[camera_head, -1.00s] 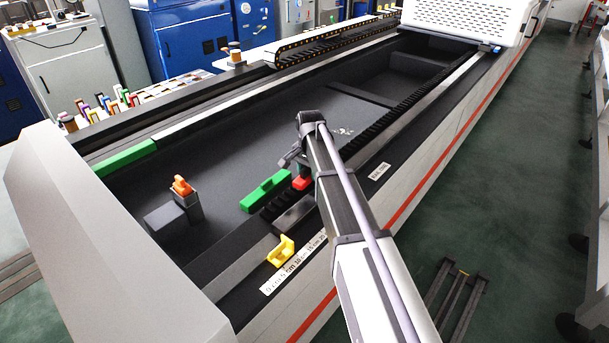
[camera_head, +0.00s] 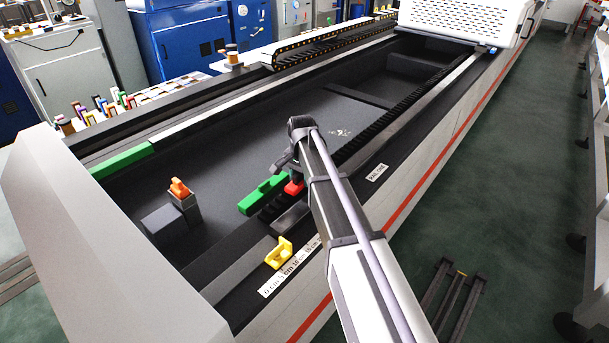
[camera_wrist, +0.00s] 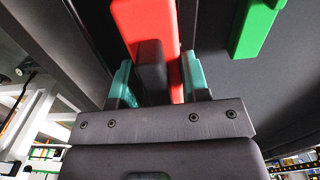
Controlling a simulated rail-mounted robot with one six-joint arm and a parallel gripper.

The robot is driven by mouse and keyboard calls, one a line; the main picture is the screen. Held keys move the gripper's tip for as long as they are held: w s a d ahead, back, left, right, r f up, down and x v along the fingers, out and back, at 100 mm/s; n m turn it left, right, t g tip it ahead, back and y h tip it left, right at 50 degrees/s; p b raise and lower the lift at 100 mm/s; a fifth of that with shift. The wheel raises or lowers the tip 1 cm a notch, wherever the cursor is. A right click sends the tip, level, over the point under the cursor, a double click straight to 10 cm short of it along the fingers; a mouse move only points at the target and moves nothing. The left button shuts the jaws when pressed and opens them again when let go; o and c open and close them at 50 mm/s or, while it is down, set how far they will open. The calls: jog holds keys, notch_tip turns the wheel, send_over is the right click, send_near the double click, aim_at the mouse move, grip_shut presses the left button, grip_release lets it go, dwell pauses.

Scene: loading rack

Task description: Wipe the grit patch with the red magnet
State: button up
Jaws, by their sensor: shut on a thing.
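The red magnet (camera_head: 294,188) is a red block at the end of my arm, low over the near side of the dark bed. My gripper (camera_head: 296,179) is shut on it. In the wrist view, my gripper's teal fingers (camera_wrist: 158,78) stand on either side of the red magnet (camera_wrist: 145,22) and a dark piece in front of it. I cannot tell whether the magnet touches the surface below. The grit patch (camera_head: 340,133) shows as small pale specks on the dark bed, beyond and to the right of the magnet, apart from it.
A green bar (camera_head: 262,194) lies just left of the magnet; it also shows in the wrist view (camera_wrist: 255,25). A yellow holder (camera_head: 279,253) sits on the near rail. An orange piece (camera_head: 179,188) stands on a grey block at left. The bed around the grit is clear.

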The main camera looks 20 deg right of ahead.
aim_at(287, 195)
jog(key=s+a, duration=0.2)
jog(key=shift+a+f, duration=0.1)
jog(key=shift+a, duration=0.25)
jog(key=shift+s+a, duration=0.5)
jog(key=shift+a, duration=0.35)
jog(key=shift+s+a, duration=0.5)
jog(key=shift+a, duration=0.3)
notch_tip(287, 195, up, 6)
jog(key=p, duration=0.6)
jog(key=shift+d, duration=0.1)
notch_tip(287, 195, up, 3)
jog(key=p, duration=0.3)
